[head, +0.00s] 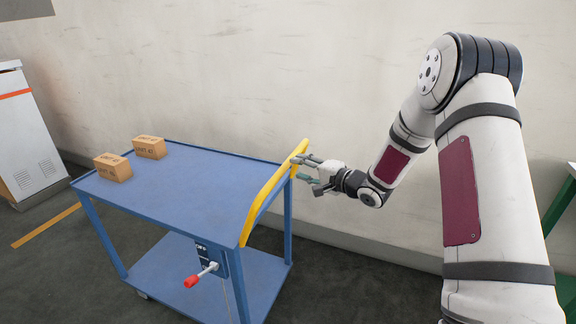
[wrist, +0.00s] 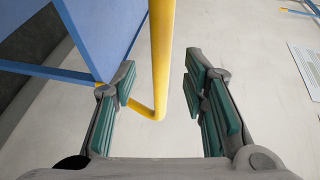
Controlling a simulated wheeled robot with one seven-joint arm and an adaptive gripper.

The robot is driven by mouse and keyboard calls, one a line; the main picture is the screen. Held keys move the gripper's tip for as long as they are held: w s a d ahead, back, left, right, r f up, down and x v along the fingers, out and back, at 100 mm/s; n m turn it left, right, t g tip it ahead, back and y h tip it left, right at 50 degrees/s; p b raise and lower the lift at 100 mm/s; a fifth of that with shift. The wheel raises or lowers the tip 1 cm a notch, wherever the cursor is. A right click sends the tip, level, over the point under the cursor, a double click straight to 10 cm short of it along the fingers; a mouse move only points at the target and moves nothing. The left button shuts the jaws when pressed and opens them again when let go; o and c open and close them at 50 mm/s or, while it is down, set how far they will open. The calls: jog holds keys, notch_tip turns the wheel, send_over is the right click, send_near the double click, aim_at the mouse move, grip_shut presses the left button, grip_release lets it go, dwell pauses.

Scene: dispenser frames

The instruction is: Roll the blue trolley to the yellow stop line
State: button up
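The blue trolley (head: 195,190) stands on the dark floor, with a flat top and a lower shelf. Its yellow push handle (head: 268,200) runs along the right end; in the wrist view the handle (wrist: 161,50) passes between my finger pads. My gripper (head: 306,172) is open at the far end of the handle, with a visible gap on the right finger's side. The yellow stop line (head: 46,226) lies on the floor left of the trolley, partly hidden behind it. A red-tipped lever (head: 199,276) sticks out from a dark box under the trolley top.
Two cardboard boxes (head: 113,167) (head: 150,147) sit on the trolley top's left part. A white cabinet (head: 27,140) with an orange stripe stands at the far left. A pale wall (head: 230,70) runs behind the trolley. Green framing (head: 558,205) shows at the right edge.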

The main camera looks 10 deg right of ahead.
aim_at(288, 164)
jog(key=x, duration=0.6)
jog(key=shift+a, duration=0.1)
grip_shut()
